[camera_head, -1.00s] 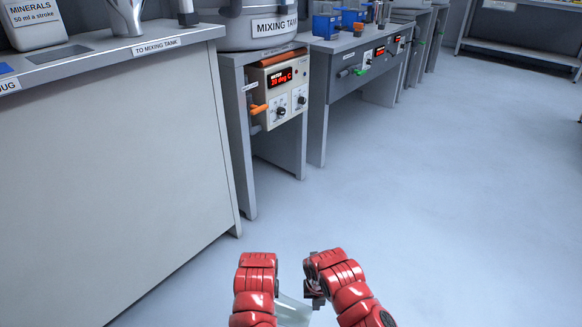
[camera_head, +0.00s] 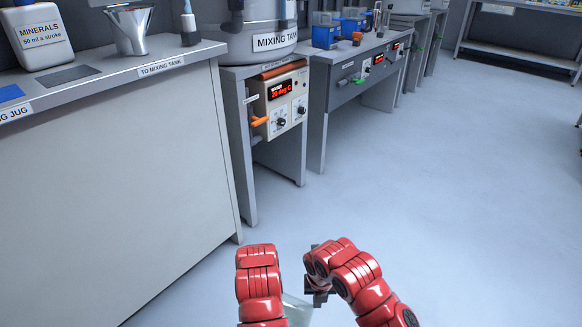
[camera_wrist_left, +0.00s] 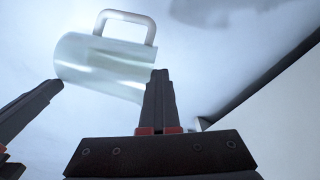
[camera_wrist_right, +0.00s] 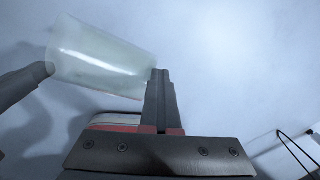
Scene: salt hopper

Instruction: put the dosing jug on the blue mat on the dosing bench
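The dosing jug (camera_head: 297,311) is a pale translucent vessel low in the head view, between my two arms. The left wrist view shows its body (camera_wrist_left: 100,66) and grey handle (camera_wrist_left: 125,22). The fingers of my left gripper (camera_wrist_left: 110,78) meet the two ends of the body as seen there; the arm hides this gripper in the head view. My right gripper (camera_head: 318,284) is beside the jug with its fingers spread wider; the jug (camera_wrist_right: 98,58) shows between them in the right wrist view. Contact there is unclear. The blue mat (camera_head: 11,93) lies on the dosing bench (camera_head: 110,82) at left.
A minerals container (camera_head: 40,40), a metal vessel (camera_head: 131,30) and a dark grey plate (camera_head: 68,75) are on the bench. The mixing tank (camera_head: 250,25) and its control box (camera_head: 282,98) stand beyond. The floor at right (camera_head: 440,200) is clear.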

